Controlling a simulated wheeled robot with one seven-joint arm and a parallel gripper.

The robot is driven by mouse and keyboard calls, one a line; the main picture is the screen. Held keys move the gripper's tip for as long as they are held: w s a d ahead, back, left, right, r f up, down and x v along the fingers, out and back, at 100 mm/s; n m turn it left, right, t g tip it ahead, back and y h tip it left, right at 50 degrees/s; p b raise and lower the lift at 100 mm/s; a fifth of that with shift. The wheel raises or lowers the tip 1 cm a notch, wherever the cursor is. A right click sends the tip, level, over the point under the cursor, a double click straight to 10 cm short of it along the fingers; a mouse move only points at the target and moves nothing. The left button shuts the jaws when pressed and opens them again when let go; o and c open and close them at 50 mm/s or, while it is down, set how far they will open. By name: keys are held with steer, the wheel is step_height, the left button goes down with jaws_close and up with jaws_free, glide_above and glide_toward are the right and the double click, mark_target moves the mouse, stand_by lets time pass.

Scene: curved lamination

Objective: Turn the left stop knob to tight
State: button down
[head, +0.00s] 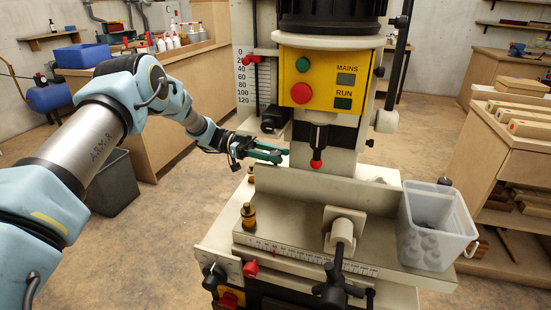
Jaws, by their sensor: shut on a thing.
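My gripper (286,152), with green fingers, reaches in from the left to the foot of the machine's pale column. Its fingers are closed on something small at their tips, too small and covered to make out. I cannot tell whether it is the left stop knob. A brass knob (248,215) stands upright at the left end of the machine's table. A red knob (251,269) sits on the front left edge. No tight marking is readable.
A yellow control panel (316,79) and a red-tipped spindle (316,160) are close to the right of my gripper. A black block (275,119) juts out above it. A clear bin (437,225) stands at the table's right end.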

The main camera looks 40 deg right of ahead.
steer(key=c, duration=0.5)
jaws_free()
steer(key=b+v, duration=0.3)
steer(key=v, duration=0.7)
steer(key=shift+w, duration=0.4)
steer(key=shift+a, duration=0.15)
